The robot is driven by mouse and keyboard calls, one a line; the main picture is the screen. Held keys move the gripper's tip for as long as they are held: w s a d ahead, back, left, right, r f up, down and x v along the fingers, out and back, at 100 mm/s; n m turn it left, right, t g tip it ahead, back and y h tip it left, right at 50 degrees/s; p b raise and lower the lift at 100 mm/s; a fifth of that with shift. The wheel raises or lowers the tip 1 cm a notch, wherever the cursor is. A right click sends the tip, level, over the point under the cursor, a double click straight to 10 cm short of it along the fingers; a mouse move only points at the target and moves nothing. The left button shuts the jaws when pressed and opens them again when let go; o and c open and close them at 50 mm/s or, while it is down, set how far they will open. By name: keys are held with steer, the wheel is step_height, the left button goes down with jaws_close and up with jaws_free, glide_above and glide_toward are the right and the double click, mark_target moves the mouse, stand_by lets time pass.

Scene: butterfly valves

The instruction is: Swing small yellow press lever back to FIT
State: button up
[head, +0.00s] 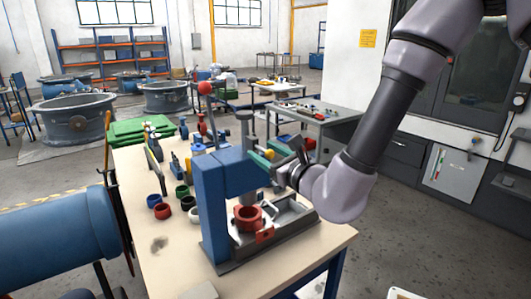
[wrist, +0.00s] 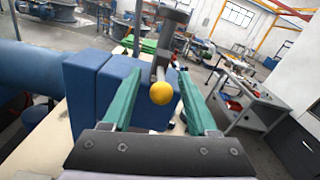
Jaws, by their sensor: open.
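The small yellow press lever shows in the wrist view as a yellow ball knob (wrist: 161,93) on a short grey rod. In the head view the knob (head: 269,154) is a small yellow spot beside my gripper (head: 262,160). The blue press (head: 213,205) stands on the bench, with a grey vertical ram at its top. In the wrist view my gripper (wrist: 160,76) is open, with one green finger on each side of the knob. Gaps show between the knob and both fingers. I cannot make out a FIT mark.
A red ring (head: 248,218) sits under the press head. A red ball knob (head: 205,88) stands up behind the press. Several coloured rings and small valves stand on the bench (head: 160,270) to the left. A blue pipe (head: 60,245) is at the far left.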

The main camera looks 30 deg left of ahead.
steer(key=v, duration=1)
steer(key=shift+d, duration=0.35)
steer(key=shift+s, duration=0.15)
